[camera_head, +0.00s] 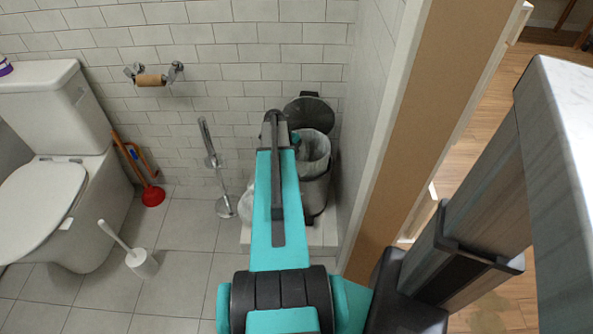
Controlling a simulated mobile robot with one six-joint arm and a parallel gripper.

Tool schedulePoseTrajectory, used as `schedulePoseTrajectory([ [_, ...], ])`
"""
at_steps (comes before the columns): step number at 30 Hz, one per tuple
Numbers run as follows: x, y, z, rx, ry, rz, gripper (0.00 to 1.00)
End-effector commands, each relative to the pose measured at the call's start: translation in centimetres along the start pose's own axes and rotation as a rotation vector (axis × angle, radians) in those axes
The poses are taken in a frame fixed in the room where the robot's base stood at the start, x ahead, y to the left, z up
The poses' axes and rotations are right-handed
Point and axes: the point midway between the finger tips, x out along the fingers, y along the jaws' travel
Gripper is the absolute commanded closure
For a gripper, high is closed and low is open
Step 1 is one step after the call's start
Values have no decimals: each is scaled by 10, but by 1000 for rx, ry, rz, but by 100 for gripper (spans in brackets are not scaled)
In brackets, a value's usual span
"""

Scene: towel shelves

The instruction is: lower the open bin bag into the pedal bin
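The pedal bin (315,192) is a dark grey cylinder against the back wall, right of my arm. Its round black lid (309,111) stands open behind it. A pale grey, translucent film that looks like the bin bag (317,148) shows at the bin's mouth. I cannot tell how deep it sits. My gripper (297,141) is at the left side of the mouth, largely hidden by my turquoise arm. Its fingers cannot be made out, nor whether they hold the bag.
A pale low platform (321,232) lies under the bin, with a whitish object (245,204) left of my arm. A chrome stand (212,160), red plunger (153,195), white toilet brush (141,262) and toilet (60,180) are left. A wall edge (405,130) is close on the right.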

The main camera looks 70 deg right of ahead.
Motion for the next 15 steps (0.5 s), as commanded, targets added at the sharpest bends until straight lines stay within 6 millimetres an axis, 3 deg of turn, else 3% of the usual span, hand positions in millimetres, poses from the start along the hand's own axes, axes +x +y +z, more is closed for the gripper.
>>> schedulePoseTrajectory([
  [15,34,1,12,0,0,1,100],
])
